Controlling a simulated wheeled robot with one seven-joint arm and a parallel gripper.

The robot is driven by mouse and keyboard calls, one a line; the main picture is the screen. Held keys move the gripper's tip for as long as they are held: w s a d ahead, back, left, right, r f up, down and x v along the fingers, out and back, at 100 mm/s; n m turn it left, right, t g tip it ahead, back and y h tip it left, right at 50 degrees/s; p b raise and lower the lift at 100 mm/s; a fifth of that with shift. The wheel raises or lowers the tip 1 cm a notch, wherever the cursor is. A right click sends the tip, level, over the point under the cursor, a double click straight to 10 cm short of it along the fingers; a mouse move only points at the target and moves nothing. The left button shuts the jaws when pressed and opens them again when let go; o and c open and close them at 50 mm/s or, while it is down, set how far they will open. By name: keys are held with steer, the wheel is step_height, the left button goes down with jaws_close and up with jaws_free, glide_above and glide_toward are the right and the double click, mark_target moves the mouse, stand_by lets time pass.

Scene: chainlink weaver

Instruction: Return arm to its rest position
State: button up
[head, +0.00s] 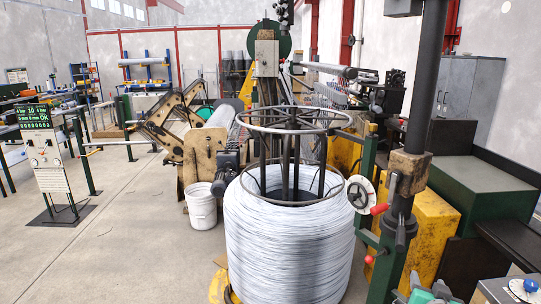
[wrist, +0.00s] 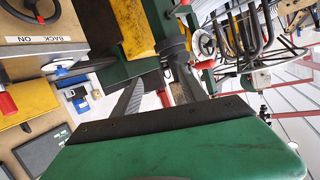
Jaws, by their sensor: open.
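My gripper (wrist: 158,76) shows in the wrist view, with two grey fingers standing apart beyond a green body with a dark edge. The fingers are open and I see nothing held between them. Yellow and green machine parts lie behind the fingers, and I cannot tell how far away they are. In the head view, green and grey parts show at the bottom edge right of centre, too cut off to make out the gripper there.
A large wire coil (head: 290,245) stands in front under a round metal frame (head: 293,120). A control stand (head: 48,165) and white bucket (head: 200,205) stand left. The floor at left is mostly clear.

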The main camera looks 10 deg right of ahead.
steer(key=s+a+f+m+g+y, duration=0.1)
steer(key=s+a+f+g+y, duration=0.2)
steer(key=s+a+f+g, duration=0.35)
steer(key=s+a+f+g+y, duration=0.3)
steer(key=s+a+f+y, duration=0.15)
steer(key=s+f, duration=0.4)
steer(key=w+a+r+n+b, duration=0.1)
steer(key=w+a+n+b, duration=0.1)
steer(key=a, duration=0.5)
steer(key=w+a+r+n+b, duration=0.2)
steer(key=a+n, duration=0.2)
steer(key=a, duration=0.4)
steer(key=w+a+r+n+b, duration=0.1)
steer(key=w+a+n+b, duration=0.1)
steer(key=a, duration=0.5)
steer(key=shift+w+a+r+n, duration=0.3)
steer(key=shift+w+n, duration=0.1)
steer(key=shift+n, duration=0.1)
